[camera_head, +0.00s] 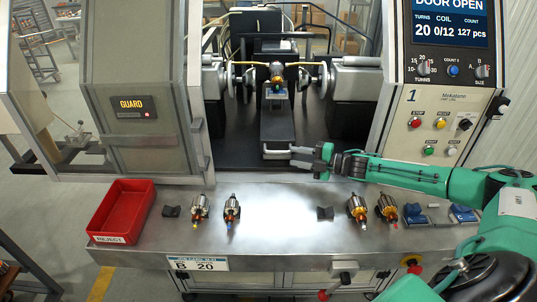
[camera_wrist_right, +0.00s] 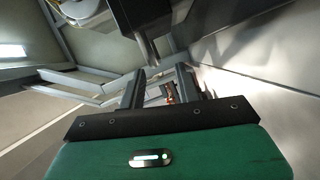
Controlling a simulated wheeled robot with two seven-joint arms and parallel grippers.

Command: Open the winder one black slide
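The winder's black slide (camera_head: 277,122) lies in the open bay, running front to back under the armature (camera_head: 277,76) in the middle. A pale handle (camera_head: 276,153) sits at its front end. My right gripper (camera_head: 303,157) reaches in from the right, its fingertips at the right end of this handle. The head view does not settle whether they touch it. In the right wrist view the two dark fingers (camera_wrist_right: 160,88) stand apart with a gap between them. No clear grip on the handle shows. My left gripper is not in view.
The winder panel (camera_head: 443,75), marked 1, reads DOOR OPEN. The steel shelf (camera_head: 275,215) in front holds several armatures, black rests and blue blocks. A red reject bin (camera_head: 122,211) stands at the left. The grey guard (camera_head: 140,105) borders the bay's left side.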

